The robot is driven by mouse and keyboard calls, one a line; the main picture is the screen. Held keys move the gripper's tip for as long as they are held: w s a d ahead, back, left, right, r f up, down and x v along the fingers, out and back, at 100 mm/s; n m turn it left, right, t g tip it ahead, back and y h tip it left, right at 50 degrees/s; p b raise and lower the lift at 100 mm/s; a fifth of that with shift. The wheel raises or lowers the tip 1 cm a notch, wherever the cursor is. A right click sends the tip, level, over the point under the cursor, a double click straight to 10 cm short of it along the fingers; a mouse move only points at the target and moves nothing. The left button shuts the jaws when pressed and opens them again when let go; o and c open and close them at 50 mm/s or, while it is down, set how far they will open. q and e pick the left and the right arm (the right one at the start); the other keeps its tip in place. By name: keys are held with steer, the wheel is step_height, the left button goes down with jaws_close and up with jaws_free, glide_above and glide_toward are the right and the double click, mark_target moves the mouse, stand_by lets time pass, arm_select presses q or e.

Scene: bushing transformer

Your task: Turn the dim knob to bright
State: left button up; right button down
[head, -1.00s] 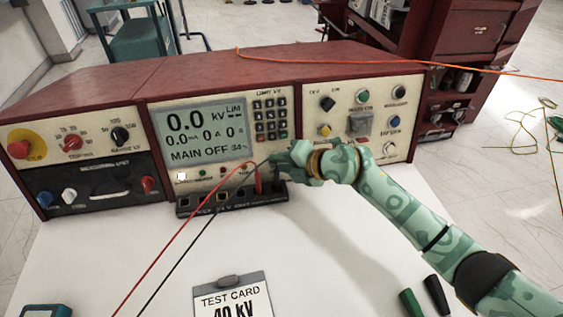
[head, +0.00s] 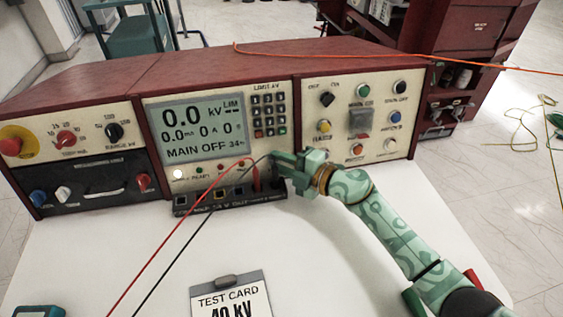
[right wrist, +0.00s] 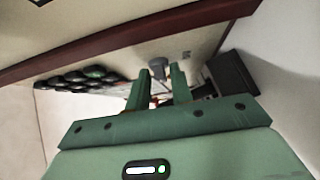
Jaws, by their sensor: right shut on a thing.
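My right gripper (head: 277,161) reaches in from the right to the lower right of the display panel, its fingers at the panel face. In the right wrist view, its fingertips (right wrist: 160,75) are shut on a small grey knob (right wrist: 157,64) that stands out from the panel. In the head view the knob is hidden behind the gripper, so I cannot read its pointer or label. The display (head: 203,128) reads 0.0 kV and MAIN OFF, with a small figure like 34% at its lower right. My left gripper is not in view.
A dark socket strip (head: 230,198) with red and black leads sits just below the gripper. A keypad (head: 269,114) is above it, and a panel of buttons (head: 361,123) is to the right. A test card (head: 230,296) lies on the white table, whose middle is clear.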

steer(key=shift+f, duration=0.15)
steer(key=c, duration=1.5)
jaws_free()
steer(key=shift+o, duration=0.2)
